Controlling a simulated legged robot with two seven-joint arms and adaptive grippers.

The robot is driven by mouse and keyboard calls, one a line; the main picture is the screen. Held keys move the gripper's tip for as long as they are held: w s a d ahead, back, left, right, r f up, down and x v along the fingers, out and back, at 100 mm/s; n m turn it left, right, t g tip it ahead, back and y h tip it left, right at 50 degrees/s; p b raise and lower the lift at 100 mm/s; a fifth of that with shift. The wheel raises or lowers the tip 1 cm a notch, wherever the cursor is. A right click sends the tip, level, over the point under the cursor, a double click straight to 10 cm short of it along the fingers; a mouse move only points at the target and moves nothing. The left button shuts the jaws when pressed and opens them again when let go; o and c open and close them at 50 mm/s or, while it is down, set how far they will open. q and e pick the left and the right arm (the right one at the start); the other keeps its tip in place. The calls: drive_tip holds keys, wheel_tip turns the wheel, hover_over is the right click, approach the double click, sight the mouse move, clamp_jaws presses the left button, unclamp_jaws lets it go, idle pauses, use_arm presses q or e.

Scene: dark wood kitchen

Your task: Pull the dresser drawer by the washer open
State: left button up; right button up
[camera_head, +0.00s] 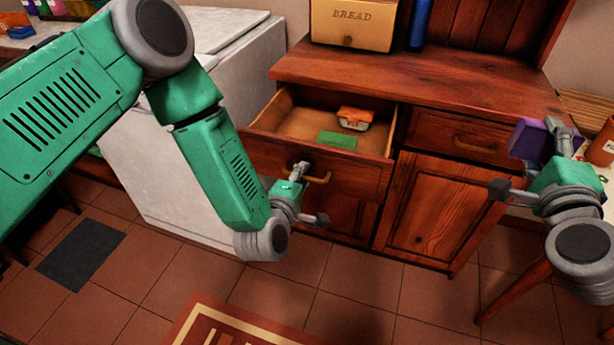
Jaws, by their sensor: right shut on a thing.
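The dresser drawer (262,142) next to the white washer (180,160) stands pulled out, its inside showing. Its curved handle (318,179) is on the front face. My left gripper (310,195) is at the drawer front beside the handle, its fingers spread apart. I cannot tell whether a finger touches the handle. In the drawer lie a green flat item (337,140) and an orange and white packet (354,118). My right gripper (531,158) is at the right, shut on a purple box-like thing (527,141), partly hidden by the gripper.
The dresser top (440,80) holds a bread box (352,24) and a blue bottle (419,24). A second drawer (462,137) on the right is shut, above a shut cupboard door (433,212). A stool leg (515,290) stands at the lower right. A red rug (235,325) lies in front.

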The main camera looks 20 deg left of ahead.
use_arm(q)
drive_tip(key=shift+s+d, duration=0.15)
drive_tip(key=shift+s, duration=0.05)
drive_tip(key=v, duration=1.1)
drive_tip(key=shift+s+a, duration=0.25)
drive_tip(key=shift+a, duration=0.05)
